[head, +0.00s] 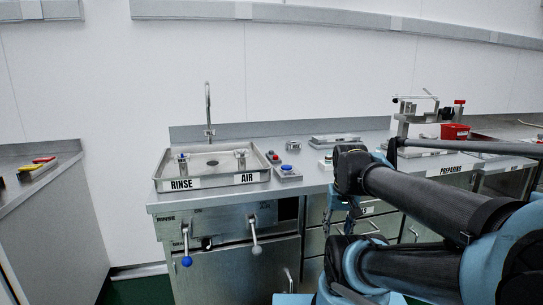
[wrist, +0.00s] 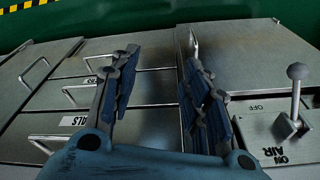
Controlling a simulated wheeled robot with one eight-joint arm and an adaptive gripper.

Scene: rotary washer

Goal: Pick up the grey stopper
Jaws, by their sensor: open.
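I cannot make out the grey stopper for certain in either view. A small round grey piece (head: 293,145) lies on the counter behind the blue-button box, but it is too small to tell what it is. My gripper (wrist: 160,68) is open in the wrist view, with two blue-padded fingers apart and nothing between them. It points at the cabinet and drawer fronts, seen upside down. In the head view my arm comes in from the right, and the gripper hangs in front of the drawers, partly hidden by my arm.
The sink tray (head: 165,182) has RINSE and AIR labels. Two levers, one blue-knobbed (head: 187,261) and one grey-knobbed (head: 256,250), stick out from the cabinet front. The grey AIR lever (wrist: 296,92) shows in the wrist view. A button box (head: 288,173) and a red bin (head: 455,131) stand on the counter.

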